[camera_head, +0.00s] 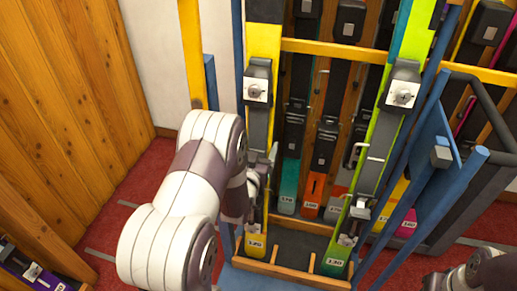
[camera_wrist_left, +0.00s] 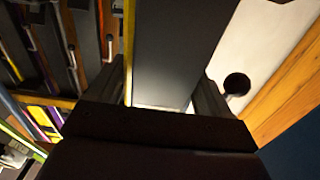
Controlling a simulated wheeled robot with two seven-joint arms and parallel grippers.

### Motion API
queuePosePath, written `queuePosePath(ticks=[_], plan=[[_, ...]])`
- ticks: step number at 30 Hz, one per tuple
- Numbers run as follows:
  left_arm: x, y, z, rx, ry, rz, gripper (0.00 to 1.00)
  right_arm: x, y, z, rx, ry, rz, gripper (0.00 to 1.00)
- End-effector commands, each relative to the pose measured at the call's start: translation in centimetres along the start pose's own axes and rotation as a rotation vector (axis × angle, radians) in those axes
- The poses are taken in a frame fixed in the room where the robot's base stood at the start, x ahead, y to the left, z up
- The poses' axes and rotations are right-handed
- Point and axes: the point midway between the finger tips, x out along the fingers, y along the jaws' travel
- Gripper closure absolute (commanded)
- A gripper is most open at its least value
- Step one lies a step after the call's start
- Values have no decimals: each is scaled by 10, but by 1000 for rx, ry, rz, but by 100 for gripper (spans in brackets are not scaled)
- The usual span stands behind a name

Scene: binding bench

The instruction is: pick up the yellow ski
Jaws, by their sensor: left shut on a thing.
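The yellow ski (camera_head: 262,45) stands upright in the rack, with a black tip section, a grey binding and a numbered label near its foot. My left gripper (camera_head: 262,172) is at the ski's middle, below the upper binding part, and partly hidden by my own arm. In the left wrist view, the two fingers of my left gripper (camera_wrist_left: 162,95) are on either side of a grey plate on the ski, whose yellow edge (camera_wrist_left: 129,45) shows. The gripper is shut on the ski. The ski's foot is still at the rack's base.
A green ski (camera_head: 409,45) stands upright to the right in the same blue rack (camera_head: 432,110). Several other skis stand behind a yellow crossbar (camera_head: 335,49). A wooden wall (camera_head: 70,85) is at the left. Part of my right arm shows at the lower right corner.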

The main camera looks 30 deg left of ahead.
Motion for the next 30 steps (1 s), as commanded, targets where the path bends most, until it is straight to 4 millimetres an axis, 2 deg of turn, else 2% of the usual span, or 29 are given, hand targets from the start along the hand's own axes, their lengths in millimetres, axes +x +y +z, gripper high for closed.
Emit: queuePosePath(ticks=[21,25,30], plan=[[1,0,-150,1,12,0,100,-53,0,-6,0,0,0,57],[1,0,-167,1,11,0,100,-58,0,-7,0,0,0,57],[1,0,-178,1,10,0,100,-60,0,-7,0,0,0,57]])
